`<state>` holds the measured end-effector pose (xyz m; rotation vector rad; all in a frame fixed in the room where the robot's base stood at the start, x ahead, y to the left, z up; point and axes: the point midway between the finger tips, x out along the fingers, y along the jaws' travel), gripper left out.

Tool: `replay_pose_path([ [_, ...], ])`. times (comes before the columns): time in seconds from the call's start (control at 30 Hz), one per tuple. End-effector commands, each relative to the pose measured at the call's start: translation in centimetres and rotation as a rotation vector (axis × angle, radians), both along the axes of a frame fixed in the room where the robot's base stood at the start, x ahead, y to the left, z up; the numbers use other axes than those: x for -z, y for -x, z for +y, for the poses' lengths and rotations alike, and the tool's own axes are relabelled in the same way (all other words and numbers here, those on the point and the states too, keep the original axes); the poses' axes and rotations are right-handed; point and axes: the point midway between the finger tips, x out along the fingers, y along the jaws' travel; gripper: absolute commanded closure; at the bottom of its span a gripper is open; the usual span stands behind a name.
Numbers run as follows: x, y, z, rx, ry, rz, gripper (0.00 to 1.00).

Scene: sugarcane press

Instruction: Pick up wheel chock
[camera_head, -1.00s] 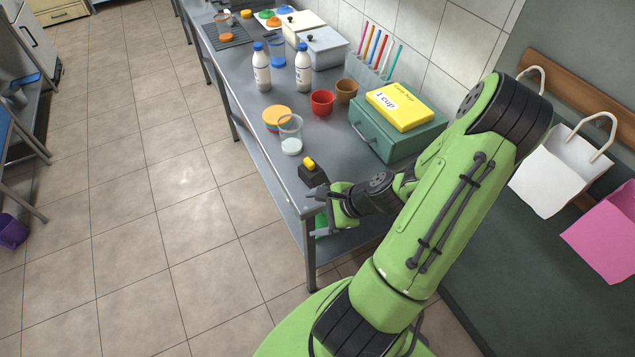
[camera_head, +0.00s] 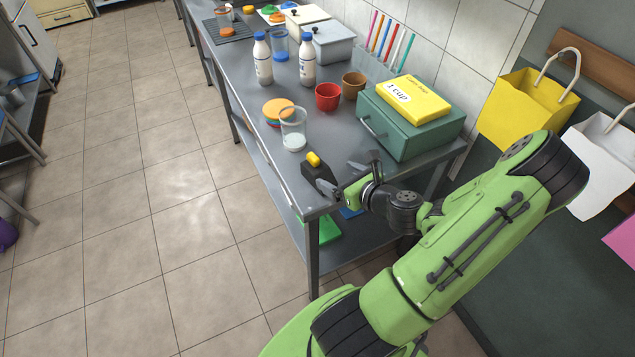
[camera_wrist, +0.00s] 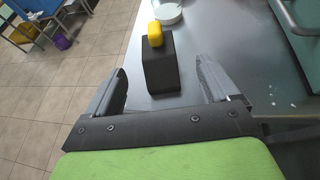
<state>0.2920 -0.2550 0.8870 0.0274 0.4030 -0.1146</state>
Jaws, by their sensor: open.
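The wheel chock (camera_head: 318,174) is a black wedge-like block with a yellow knob on top, standing near the front left corner of the grey metal table (camera_head: 352,135). My gripper (camera_head: 340,176) is open beside it at the table's near end. In the wrist view the chock (camera_wrist: 159,68) stands ahead, between the lines of the two spread fingers of my gripper (camera_wrist: 160,85). Nothing is held. The chock's lower near part is close to the gap between the fingers; whether a finger touches it I cannot tell.
A clear cup (camera_head: 293,130) with white contents stands behind the chock. A green drawer box (camera_head: 412,128) with a yellow box (camera_head: 413,100) on it stands to the right. Red (camera_head: 328,97) and brown cups and two bottles are farther back.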

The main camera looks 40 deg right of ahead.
Motion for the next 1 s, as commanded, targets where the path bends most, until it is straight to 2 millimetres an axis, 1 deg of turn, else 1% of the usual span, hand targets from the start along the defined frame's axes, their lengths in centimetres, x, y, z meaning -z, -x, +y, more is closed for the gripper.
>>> replay_pose_path([
  [0.03, 0.7, -0.3, 0.1, -0.004, 0.008, -0.001, 0.13],
  [0.1, 0.6, -0.8, 0.2, -0.003, 0.012, -0.010, 0.13],
  [0.2, 1.4, -3.3, 0.0, -0.008, 0.009, -0.013, 0.13],
  [0.3, 1.7, -4.8, -0.2, -0.006, 0.004, -0.012, 0.13],
  [0.43, 2.2, -6.3, -0.4, -0.004, 0.006, -0.012, 0.13],
  [0.63, 3.6, -9.7, -0.7, -0.004, 0.005, -0.012, 0.13],
  [0.73, 3.8, -10.3, -0.8, 0.000, 0.004, -0.011, 0.13],
  [0.9, 3.8, -10.3, -0.8, 0.000, 0.004, -0.011, 0.13],
  [0.93, 3.8, -10.3, -0.8, 0.000, 0.004, -0.011, 0.16],
  [1.0, 3.8, -10.3, -0.8, 0.000, 0.004, -0.010, 0.27],
])
